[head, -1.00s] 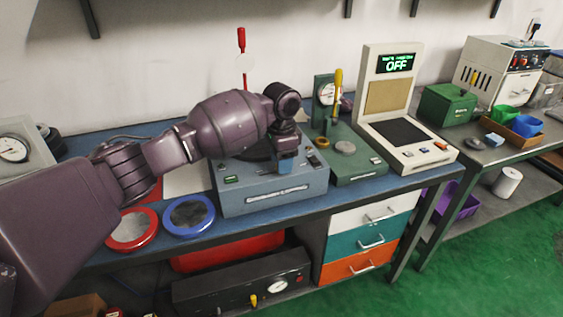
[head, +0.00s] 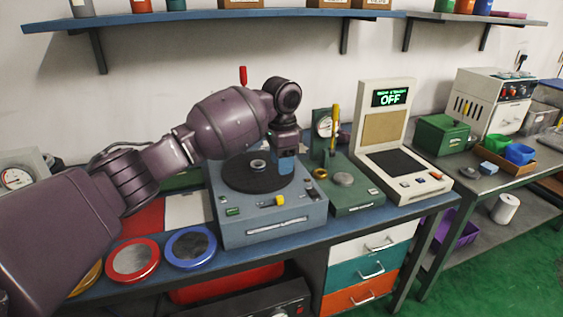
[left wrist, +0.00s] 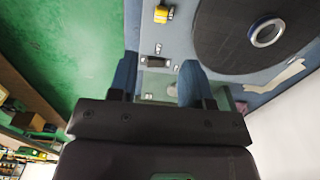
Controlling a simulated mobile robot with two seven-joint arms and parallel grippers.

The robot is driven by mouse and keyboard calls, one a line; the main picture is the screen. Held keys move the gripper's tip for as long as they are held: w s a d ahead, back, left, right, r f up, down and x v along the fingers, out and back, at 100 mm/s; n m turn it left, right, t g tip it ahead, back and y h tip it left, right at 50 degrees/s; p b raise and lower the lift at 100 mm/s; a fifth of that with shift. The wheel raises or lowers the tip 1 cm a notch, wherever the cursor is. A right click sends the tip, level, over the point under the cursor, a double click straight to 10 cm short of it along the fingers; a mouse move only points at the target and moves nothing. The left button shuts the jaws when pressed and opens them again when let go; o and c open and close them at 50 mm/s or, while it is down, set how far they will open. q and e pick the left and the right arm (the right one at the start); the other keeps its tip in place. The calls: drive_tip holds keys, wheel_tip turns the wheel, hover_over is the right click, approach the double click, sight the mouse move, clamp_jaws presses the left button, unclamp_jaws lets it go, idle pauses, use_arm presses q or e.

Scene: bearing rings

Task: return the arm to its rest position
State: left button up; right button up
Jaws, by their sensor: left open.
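My left arm reaches in from the left in the head view. Its gripper (head: 286,163) points down above the right side of the grey-blue turntable machine (head: 270,230). The blue fingers stand apart in the left wrist view (left wrist: 157,82), with nothing held between them. A metal ring (head: 258,166) lies on the machine's dark round plate (head: 240,178), left of the gripper. The ring also shows in the left wrist view (left wrist: 266,33), clear of the fingers. My right gripper is out of view.
Right of the gripper stand a green gauge stand (head: 357,200) and a white console (head: 400,180) reading OFF. Red (head: 133,260) and blue (head: 190,247) rimmed round trays lie at the bench's front left. A wall shelf (head: 230,15) runs above.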

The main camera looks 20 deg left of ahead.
use_arm(q)
drive_tip(key=w+d+r+t+h, duration=0.3)
drive_tip(key=w+d+r+t, duration=0.3)
drive_tip(key=d+t, duration=0.1)
wheel_tip(320, 180, down, 3)
drive_tip(key=s+d+t+h, duration=0.2)
drive_tip(key=d+t+h, duration=0.1)
drive_tip(key=t, duration=0.1)
drive_tip(key=s+a+f+n+y, duration=0.2)
drive_tip(key=s+a+f, duration=0.5)
drive_tip(key=s+f, duration=0.4)
drive_tip(key=s+a+f+n+y, duration=0.2)
drive_tip(key=s+a+f+n, duration=0.2)
drive_tip(key=s+f, duration=0.7)
drive_tip(key=s+a+f+n+y, duration=0.2)
drive_tip(key=s+a+f, duration=0.7)
drive_tip(key=s, duration=1.3)
wheel_tip(320, 180, down, 3)
drive_tip(key=shift+a+r+n, duration=0.1)
drive_tip(key=shift+a+n, duration=0.2)
drive_tip(key=shift+n, duration=0.7)
drive_tip(key=shift+o, duration=0.4)
